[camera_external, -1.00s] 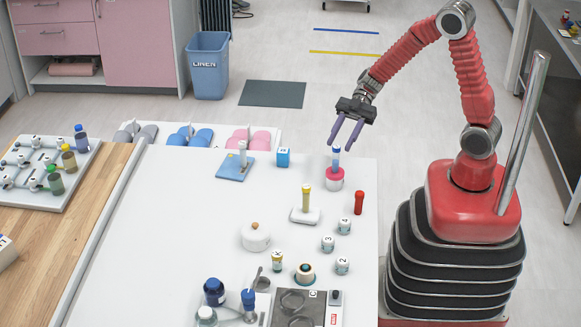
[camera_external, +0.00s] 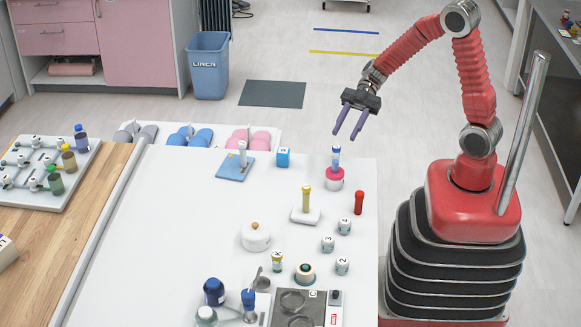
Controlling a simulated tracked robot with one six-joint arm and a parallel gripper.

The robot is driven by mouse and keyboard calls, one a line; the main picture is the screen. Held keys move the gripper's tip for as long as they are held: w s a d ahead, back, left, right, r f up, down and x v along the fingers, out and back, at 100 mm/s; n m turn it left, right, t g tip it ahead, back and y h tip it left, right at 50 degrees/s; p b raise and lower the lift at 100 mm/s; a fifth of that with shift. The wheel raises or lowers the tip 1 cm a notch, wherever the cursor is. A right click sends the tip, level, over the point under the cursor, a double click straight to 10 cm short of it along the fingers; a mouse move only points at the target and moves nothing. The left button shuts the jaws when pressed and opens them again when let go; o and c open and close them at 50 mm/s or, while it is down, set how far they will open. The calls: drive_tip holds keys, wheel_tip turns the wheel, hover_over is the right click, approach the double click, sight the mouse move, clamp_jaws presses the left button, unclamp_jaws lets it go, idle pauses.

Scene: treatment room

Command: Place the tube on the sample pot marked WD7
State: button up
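A slim tube with a blue upper part (camera_external: 336,156) stands upright on a round pot with a pink-red top and white lower body (camera_external: 334,183), near the table's back right. My gripper (camera_external: 345,136) is open and empty, its two purple fingers pointing down, above the tube's top and apart from it. Small white-lidded pots (camera_external: 344,226), (camera_external: 328,243), (camera_external: 342,265) stand on the right, with one marked X (camera_external: 277,260) further left. I cannot read WD7 on any pot.
A yellow-topped tube (camera_external: 306,199) stands in a white base. A red tube (camera_external: 359,202) stands near the right edge.

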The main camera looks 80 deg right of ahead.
drive_tip(key=w+d+r+m+t+h, duration=0.35)
drive_tip(key=w+r+t+h, duration=0.4)
drive_tip(key=w, duration=0.25)
drive_tip(key=s+d+r+m+h, duration=0.3)
drive_tip(key=d+r+m+h, duration=0.2)
drive_tip(key=d+r+h, duration=0.15)
drive_tip(key=s+a+f+m+g, duration=0.1)
drive_tip(key=s+a+f+g, duration=0.1)
drive_tip(key=s, duration=0.6)
drive_tip(key=s+a+f+m+g+y, duration=0.1)
drive_tip(key=s+a, duration=0.3)
drive_tip(key=s, duration=0.4)
drive_tip(key=s+a+f+m+g, duration=0.3)
drive_tip(key=s+a+g, duration=0.1)
drive_tip(key=s, duration=0.4)
drive_tip(key=shift+y, duration=0.3)
